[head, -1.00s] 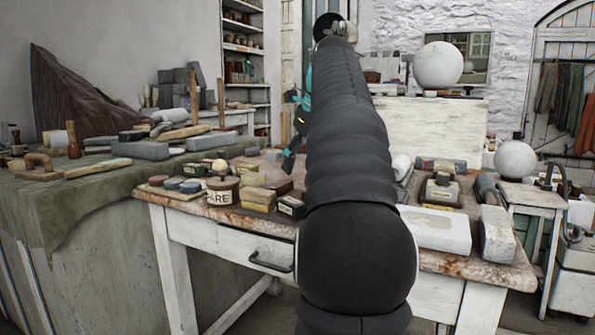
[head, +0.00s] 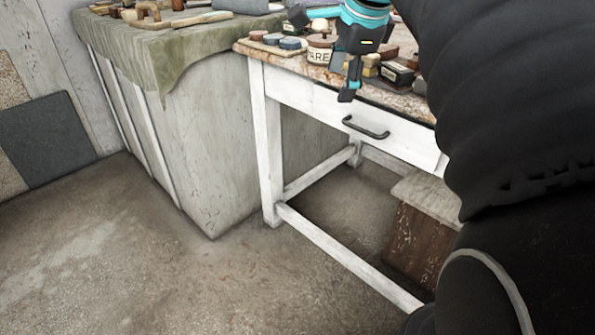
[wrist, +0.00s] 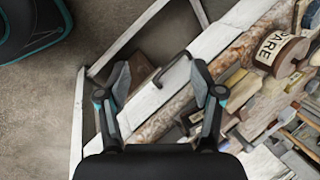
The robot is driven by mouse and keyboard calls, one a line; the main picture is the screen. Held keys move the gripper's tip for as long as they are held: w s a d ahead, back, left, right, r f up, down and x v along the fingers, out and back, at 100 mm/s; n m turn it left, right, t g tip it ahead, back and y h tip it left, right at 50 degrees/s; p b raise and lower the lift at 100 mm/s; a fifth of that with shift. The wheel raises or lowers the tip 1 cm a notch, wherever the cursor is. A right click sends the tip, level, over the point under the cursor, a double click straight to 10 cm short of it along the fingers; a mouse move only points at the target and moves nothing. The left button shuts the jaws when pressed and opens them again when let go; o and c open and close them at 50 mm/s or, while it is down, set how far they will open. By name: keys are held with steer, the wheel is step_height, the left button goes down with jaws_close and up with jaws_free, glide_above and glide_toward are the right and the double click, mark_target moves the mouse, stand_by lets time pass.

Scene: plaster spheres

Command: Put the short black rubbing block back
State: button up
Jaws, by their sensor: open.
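My gripper (head: 347,88) hangs at the front edge of the white table, above the drawer. In the wrist view, its two fingers (wrist: 160,85) are spread wide with nothing between them. A small dark block or box with a pale label (head: 397,74) lies on the tabletop, right of my gripper. I cannot tell whether it is the short black rubbing block. No other short black block can be made out clearly. My gripper and arm hide part of the tabletop.
The white table (head: 292,92) has a closed drawer with a dark handle (head: 365,128). A cloth-covered bench (head: 160,45) stands to the left. A brown box (head: 412,240) sits underneath. Floor in front is clear.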

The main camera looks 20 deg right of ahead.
steer(key=s+a+f+n, duration=0.6)
steer(key=s+f+n, duration=0.1)
steer(key=f+n, duration=0.3)
steer(key=s+a+f+n, duration=0.7)
steer(key=f+n, duration=0.3)
steer(key=shift+s+f+t, duration=0.2)
steer(key=shift+f+t, duration=0.2)
steer(key=shift+a, duration=0.1)
